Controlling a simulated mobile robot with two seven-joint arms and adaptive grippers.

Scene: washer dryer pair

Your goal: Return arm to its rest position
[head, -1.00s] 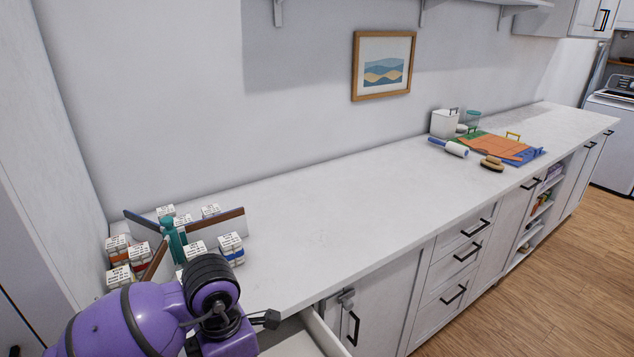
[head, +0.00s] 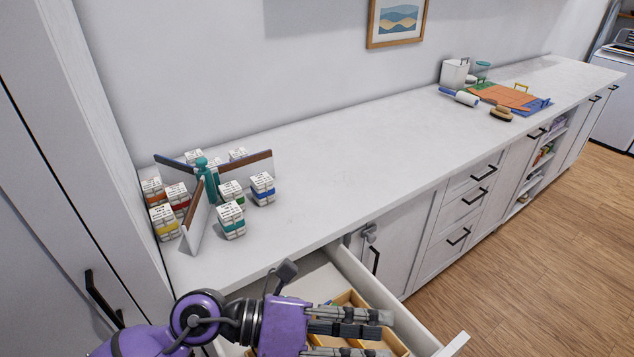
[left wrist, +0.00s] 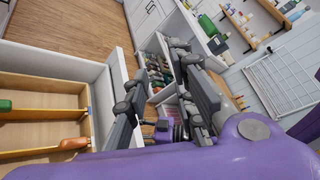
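My left arm is purple and comes in from the bottom left of the head view. Its gripper (head: 384,336) is over the open drawer (head: 368,281) under the counter, with its two grey fingers apart and nothing between them. The left wrist view also shows these fingers (left wrist: 158,75) spread, with the gap empty.
The drawer holds a wooden organizer (left wrist: 40,84) with green- and orange-handled items. Several small labelled boxes (head: 232,221) stand around a divider with a teal centre (head: 207,178) on the counter (head: 340,160). The mid-counter is clear. A tall cabinet (head: 75,200) stands left.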

